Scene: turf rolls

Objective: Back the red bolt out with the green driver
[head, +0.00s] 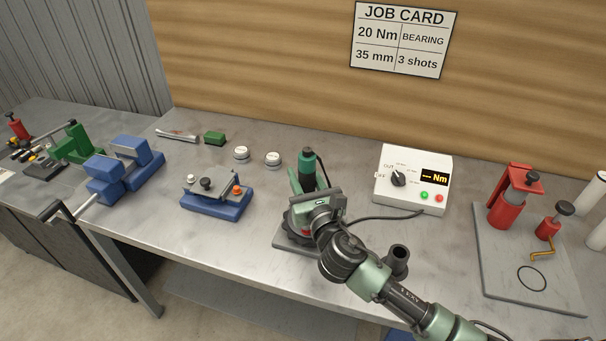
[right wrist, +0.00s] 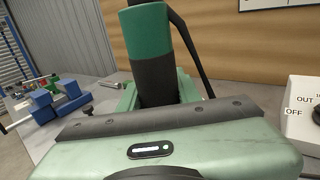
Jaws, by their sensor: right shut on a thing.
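The green driver (head: 308,166) stands about upright, with a green upper part and a black lower part. It also fills the upper middle of the right wrist view (right wrist: 150,55). My right gripper (head: 315,194) is shut on the driver's body; its fingers are largely hidden behind the gripper housing. The driver's tip is hidden by my gripper and arm. Below is a green fixture with a dark round part (head: 291,222) on a grey plate. I cannot make out the red bolt for certain; my arm covers much of that fixture. My left gripper is not in view.
A white control box (head: 412,190) with an OFF/OUT dial and Nm display stands right of the driver; a cable runs from it. A black cup (head: 397,262) stands near the front. A blue fixture (head: 216,205) sits left, a red press (head: 508,205) right.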

